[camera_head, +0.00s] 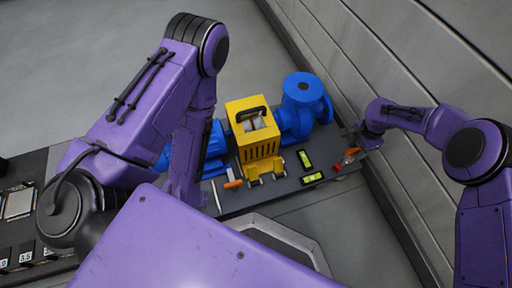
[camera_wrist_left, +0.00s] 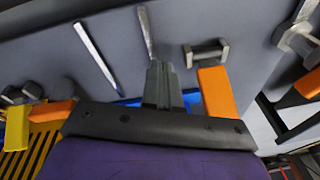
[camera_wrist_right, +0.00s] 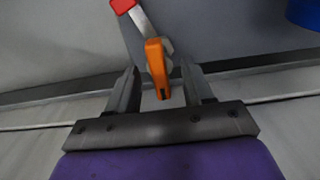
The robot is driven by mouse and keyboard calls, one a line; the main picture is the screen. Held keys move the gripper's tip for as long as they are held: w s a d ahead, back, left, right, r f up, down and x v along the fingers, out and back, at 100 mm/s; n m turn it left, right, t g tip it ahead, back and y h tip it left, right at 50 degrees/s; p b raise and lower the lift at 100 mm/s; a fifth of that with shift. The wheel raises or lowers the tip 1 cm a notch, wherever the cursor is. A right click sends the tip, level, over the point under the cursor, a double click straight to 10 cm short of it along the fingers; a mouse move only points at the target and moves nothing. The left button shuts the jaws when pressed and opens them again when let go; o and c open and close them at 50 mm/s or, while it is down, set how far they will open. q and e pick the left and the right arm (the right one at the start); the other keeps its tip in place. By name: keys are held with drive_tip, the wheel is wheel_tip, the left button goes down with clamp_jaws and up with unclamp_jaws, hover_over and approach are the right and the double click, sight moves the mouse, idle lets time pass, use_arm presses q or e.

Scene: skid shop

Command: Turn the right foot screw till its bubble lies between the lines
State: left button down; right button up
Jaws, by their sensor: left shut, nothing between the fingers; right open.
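The right foot screw (camera_head: 352,151) has an orange handle at the right end of the grey skid plate. My right gripper (camera_wrist_right: 160,72) is open, with the orange handle (camera_wrist_right: 157,62) between its fingers; I cannot tell whether they touch it. Two levels with yellow-green vials lie on the plate: one (camera_head: 304,159) points away from me, the other (camera_head: 312,178) lies crosswise. Their bubbles are too small to read. My left gripper (camera_wrist_left: 157,80) is shut and empty beside another orange handle (camera_wrist_left: 215,92). In the head view my left arm hides that gripper.
A blue pump (camera_head: 302,100) and a yellow guard (camera_head: 253,135) stand behind the levels. A red-ended grey bar (camera_wrist_right: 122,5) lies near the right handle. A ribbed wall (camera_head: 380,70) runs close along the right. A dark bench (camera_head: 30,170) stands at the left.

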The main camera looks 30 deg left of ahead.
drive_tip(key=shift+c, duration=0.3)
clamp_jaws()
use_arm(q)
drive_tip(key=shift+r+p, duration=0.25)
drive_tip(key=shift+p, duration=0.05)
use_arm(e)
drive_tip(key=shift+m, duration=0.3)
use_arm(q)
drive_tip(key=shift+r, duration=0.25)
use_arm(e)
drive_tip(key=shift+r+m, duration=0.1)
drive_tip(key=shift+m, duration=0.7)
use_arm(q)
drive_tip(key=shift+f, duration=0.1)
use_arm(e)
drive_tip(key=shift+m, duration=0.4)
use_arm(q)
drive_tip(key=shift+p, duration=0.3)
use_arm(e)
drive_tip(key=shift+m, duration=1)
drive_tip(key=shift+o, duration=0.3)
unclamp_jaws()
